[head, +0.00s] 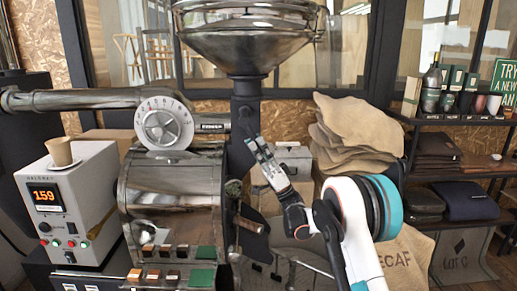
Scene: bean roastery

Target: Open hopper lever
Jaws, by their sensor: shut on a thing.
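The roaster's hopper (250,48) is a wide shiny metal bowl at the top middle. Its dark neck (246,95) runs down beside the roaster drum. My gripper (252,143) reaches up from the lower right to the front of this neck, below the hopper. Its fingers are shut on the hopper lever, which is small and mostly hidden by the fingers and the dark neck behind. The lever's exact angle cannot be told.
The roaster drum (172,190) with a round dial (164,123) stands left of my gripper. Stacked burlap sacks (355,125) lie behind my arm. A shelf (460,119) with goods stands at the right.

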